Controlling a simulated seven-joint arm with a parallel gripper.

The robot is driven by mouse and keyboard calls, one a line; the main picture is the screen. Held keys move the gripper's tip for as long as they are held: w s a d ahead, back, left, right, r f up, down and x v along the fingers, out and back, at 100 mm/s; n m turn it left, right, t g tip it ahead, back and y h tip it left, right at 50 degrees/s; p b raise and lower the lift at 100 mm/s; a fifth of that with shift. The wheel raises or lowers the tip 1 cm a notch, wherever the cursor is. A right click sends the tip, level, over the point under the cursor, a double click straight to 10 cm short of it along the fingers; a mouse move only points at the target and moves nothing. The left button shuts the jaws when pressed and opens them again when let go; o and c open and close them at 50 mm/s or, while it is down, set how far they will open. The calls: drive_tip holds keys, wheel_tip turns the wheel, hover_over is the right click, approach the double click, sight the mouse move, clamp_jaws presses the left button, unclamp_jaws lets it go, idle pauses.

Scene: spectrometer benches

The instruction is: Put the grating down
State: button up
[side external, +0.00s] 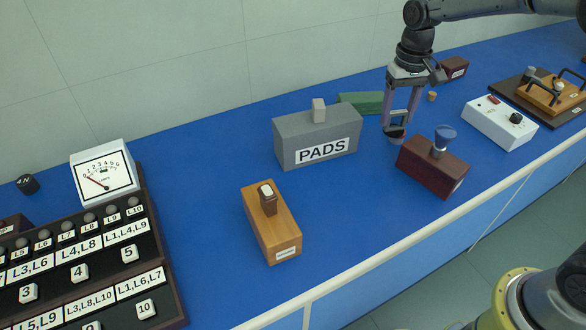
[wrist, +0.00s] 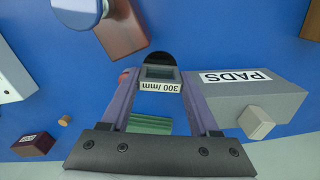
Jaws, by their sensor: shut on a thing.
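The grating (wrist: 160,86) is a small dark-framed piece with a white label reading "300 /mm", upside down in the wrist view. My gripper (wrist: 160,76) is shut on it, one purple-grey finger on each side. In the side view my gripper (side external: 397,124) points down behind the dark red block, with the grating (side external: 396,132) as a small dark shape between its fingertips. A dark rounded shape shows just beyond the grating in the wrist view. I cannot tell whether the grating touches the bench.
The grey PADS box (side external: 300,145) and a green block (side external: 360,103) stand left of my gripper. The dark red block (side external: 430,170) with a blue-topped piece (side external: 445,133) is close at right. A white control box (side external: 500,123) is farther right. Blue bench is clear around the wooden block (side external: 275,230).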

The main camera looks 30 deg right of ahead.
drive_tip(key=w+r+n, duration=0.2)
drive_tip(key=w+n, duration=0.1)
drive_tip(key=w, duration=0.1)
approach(372, 137)
wheel_tip(372, 137, down, 4)
drive_tip(key=shift+d+f, duration=0.1)
drive_tip(key=shift+f, duration=0.1)
idle(0.5)
drive_tip(key=shift+f, duration=0.1)
drive_tip(key=o, duration=1.4)
